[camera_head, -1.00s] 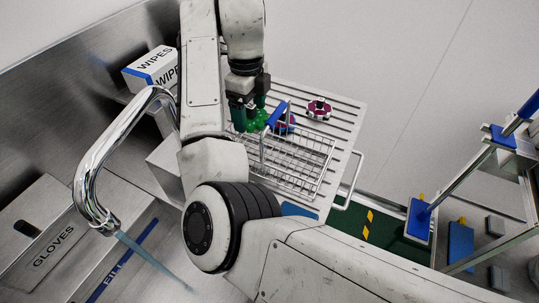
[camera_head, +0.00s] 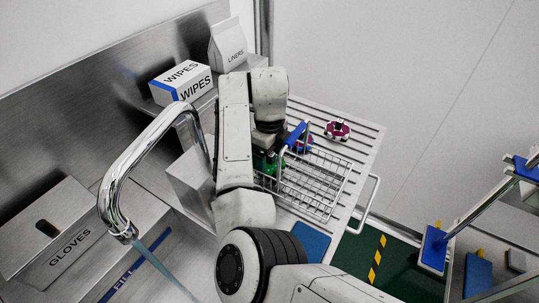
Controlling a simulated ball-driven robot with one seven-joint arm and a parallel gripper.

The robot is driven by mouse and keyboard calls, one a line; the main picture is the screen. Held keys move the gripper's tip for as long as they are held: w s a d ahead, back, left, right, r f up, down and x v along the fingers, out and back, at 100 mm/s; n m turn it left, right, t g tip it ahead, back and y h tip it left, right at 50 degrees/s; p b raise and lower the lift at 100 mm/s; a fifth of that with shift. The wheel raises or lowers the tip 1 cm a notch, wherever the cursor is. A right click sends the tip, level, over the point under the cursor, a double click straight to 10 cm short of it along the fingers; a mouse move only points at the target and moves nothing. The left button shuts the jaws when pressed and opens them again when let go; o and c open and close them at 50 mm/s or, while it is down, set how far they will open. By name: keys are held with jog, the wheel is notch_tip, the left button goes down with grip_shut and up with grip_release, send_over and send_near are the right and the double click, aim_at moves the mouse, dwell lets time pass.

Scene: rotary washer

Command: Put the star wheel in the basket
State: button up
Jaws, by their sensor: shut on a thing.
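The wire basket (camera_head: 328,186) with a blue handle (camera_head: 295,134) stands on the slatted rack. My gripper (camera_head: 266,164) points down at the basket's left end. It is shut on a bright green lobed piece, which looks like the star wheel (camera_head: 264,169). The arm and fingers hide most of this piece. I cannot tell whether it is inside the wire wall or touching the basket floor. A magenta and white wheel (camera_head: 337,130) lies on the rack behind the basket. Another magenta wheel (camera_head: 304,144) shows partly behind the handle.
A chrome tap (camera_head: 118,190) arches at left, near my arm. The wipes box (camera_head: 181,82) and liners bag (camera_head: 228,45) stand behind. The gloves box (camera_head: 55,235) is at lower left. A metal frame with blue pads (camera_head: 434,248) stands at right. The rack's right side is clear.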

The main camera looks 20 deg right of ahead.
jog(key=shift+f, duration=0.15)
jog(key=o, duration=0.9)
notch_tip(320, 180, up, 12)
jog(key=shift+r, duration=0.15)
